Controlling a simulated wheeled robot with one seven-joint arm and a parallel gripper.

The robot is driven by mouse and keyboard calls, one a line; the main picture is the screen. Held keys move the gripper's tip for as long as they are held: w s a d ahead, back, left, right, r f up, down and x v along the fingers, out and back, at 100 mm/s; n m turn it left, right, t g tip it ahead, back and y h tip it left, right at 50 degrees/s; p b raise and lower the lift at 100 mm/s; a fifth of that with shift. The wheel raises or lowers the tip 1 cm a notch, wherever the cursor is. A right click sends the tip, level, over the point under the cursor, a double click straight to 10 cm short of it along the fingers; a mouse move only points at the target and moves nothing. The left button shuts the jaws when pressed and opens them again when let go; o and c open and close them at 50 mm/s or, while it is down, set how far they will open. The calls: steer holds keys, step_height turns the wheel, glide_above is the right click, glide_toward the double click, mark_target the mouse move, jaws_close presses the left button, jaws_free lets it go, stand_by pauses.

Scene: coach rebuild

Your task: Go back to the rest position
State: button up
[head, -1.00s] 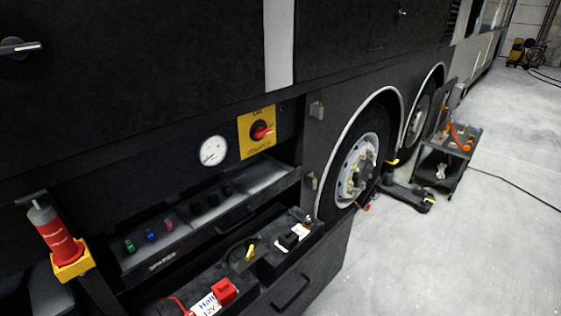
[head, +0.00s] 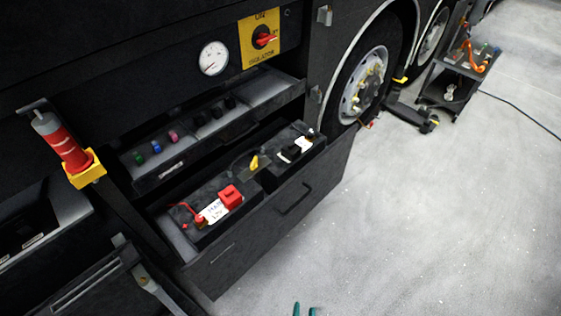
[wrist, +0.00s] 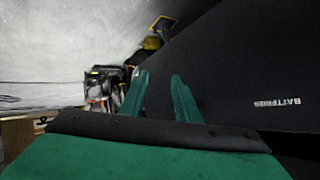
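My gripper (head: 304,309) shows only as two green fingertips at the bottom edge of the head view, over the pale floor. In the wrist view my gripper (wrist: 160,95) has its two green fingers apart, with nothing held between them. The rest of my arm is out of the head view. A dark panel lettered "BATTERIES" (wrist: 250,60) fills the right of the wrist view, beside the fingers; I cannot tell the distance.
The battery drawer (head: 265,231) stands pulled out of the coach side. A red canister (head: 62,143) sits in a yellow holder at left. A wheel (head: 366,85), a floor jack (head: 408,115) and a tool cart (head: 455,85) are beyond.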

steer(key=s+a+r+n+t, duration=0.1)
steer(key=s+a+r+n, duration=0.1)
steer(key=r, duration=0.6)
steer(key=s+a+r+n+t+y, duration=0.1)
steer(key=s+a+r+n+t, duration=0.1)
steer(key=s+a+r, duration=0.3)
step_height(320, 180, up, 3)
steer(key=shift+s+r+n+t, duration=0.15)
steer(key=shift+s+n+t, duration=0.15)
steer(key=shift+n, duration=0.2)
stand_by(1.5)
steer(key=shift+o, duration=0.3)
steer(key=shift+w, duration=0.15)
